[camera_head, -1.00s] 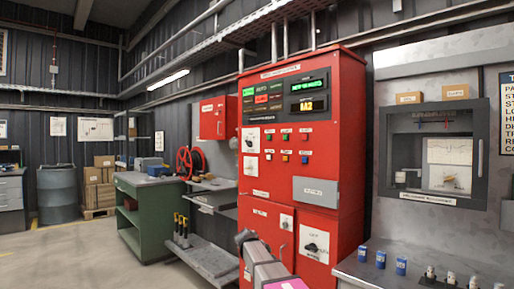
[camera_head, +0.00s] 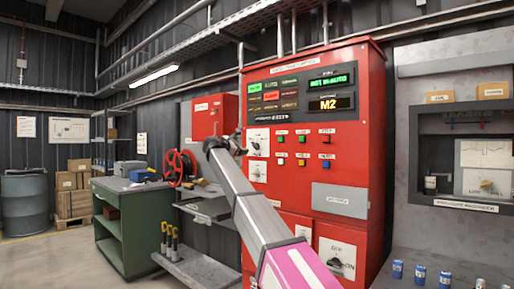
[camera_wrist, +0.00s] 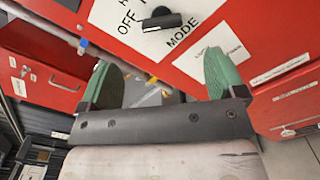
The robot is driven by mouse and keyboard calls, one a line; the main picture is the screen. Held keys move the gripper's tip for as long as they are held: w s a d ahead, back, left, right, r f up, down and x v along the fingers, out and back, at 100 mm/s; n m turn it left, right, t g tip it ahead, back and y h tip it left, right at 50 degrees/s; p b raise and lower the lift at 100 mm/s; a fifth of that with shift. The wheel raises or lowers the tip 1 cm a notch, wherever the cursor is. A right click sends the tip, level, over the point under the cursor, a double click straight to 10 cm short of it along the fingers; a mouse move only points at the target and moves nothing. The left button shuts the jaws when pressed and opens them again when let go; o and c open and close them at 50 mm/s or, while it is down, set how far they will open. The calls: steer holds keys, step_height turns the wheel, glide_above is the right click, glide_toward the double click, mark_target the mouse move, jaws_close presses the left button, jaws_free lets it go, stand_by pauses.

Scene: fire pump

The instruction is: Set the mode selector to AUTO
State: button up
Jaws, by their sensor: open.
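The mode selector is a black knob (camera_wrist: 162,22) on a white plate (camera_wrist: 125,30) marked OFF and MODE, at the top of the wrist view. The plate's upper part is cut off, and I cannot tell exactly which setting the knob points at. My gripper (camera_wrist: 163,80) is open and empty, its two green fingers spread below the plate and apart from the knob. In the head view my gripper (camera_head: 230,146) is beside the left edge of the red cabinet (camera_head: 365,170), close to a white selector plate (camera_head: 259,136).
The cabinet's displays (camera_head: 331,95) read NOT IN AUTO and M2. Several small coloured buttons (camera_head: 303,154) lie right of the selector plates. A lower door has another knob (camera_head: 336,263).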

mark_target(254, 145)
steer(key=x, duration=1)
steer(key=shift+w+d+f, duration=0.15)
steer(key=shift+w+d, duration=0.1)
steer(key=shift+w, duration=0.05)
steer(key=c, duration=0.9)
